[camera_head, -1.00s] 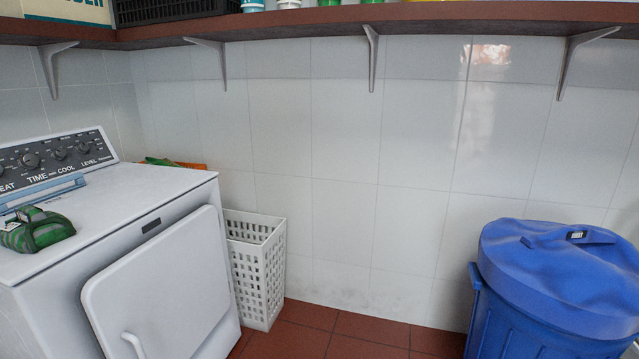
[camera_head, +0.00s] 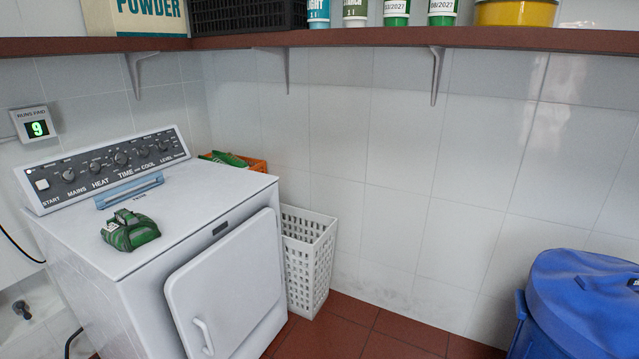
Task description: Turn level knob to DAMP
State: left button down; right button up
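The white dryer-like machine (camera_head: 190,215) stands at the left of the head view with its front door shut. Its dark control panel (camera_head: 108,165) at the back of the top carries a row of dark knobs, labelled START, MAINS, HEAT, TIME, COOL and LEVEL from left to right. The level knob (camera_head: 164,145) is near the panel's right end, above the word LEVEL. Its pointer and the small setting marks, including DAMP, are too small to read. Neither of my grippers is in view.
On the machine top lie a green bundle (camera_head: 130,231) and a blue bar-shaped item (camera_head: 129,190). A white basket (camera_head: 306,262) stands to its right, a blue bin (camera_head: 580,305) at far right. A display reading 9 (camera_head: 37,128) hangs left. A shelf (camera_head: 400,38) runs above; red floor lies between.

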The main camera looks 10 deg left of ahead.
aim_at(161, 146)
jog(key=u, duration=1.35)
